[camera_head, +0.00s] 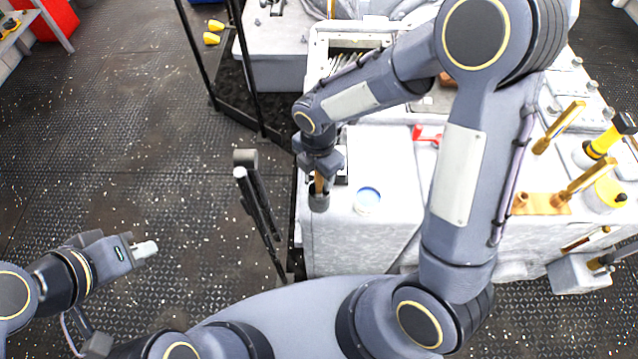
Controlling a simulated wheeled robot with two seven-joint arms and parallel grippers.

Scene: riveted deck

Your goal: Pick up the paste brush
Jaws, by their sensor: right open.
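What looks like the paste brush shows as a short brown handle (318,184) at the left edge of the light grey worktop. A small dark grey cylinder is just below the handle; I cannot tell whether it is a cup or part of the brush. My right gripper (321,176) points down right at the handle, with its jaws open around or beside it. The wrist and fingers hide much of the brush. My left gripper (145,249) is far to the left over the deck floor, away from the brush, with pale fingertips; its opening is not clear.
A white pot with a blue top (367,200) stands close right of my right gripper. A red item (427,134) lies farther back. Brass and yellow fittings (606,192) stand at the right. Dark posts (258,200) rise left of the worktop.

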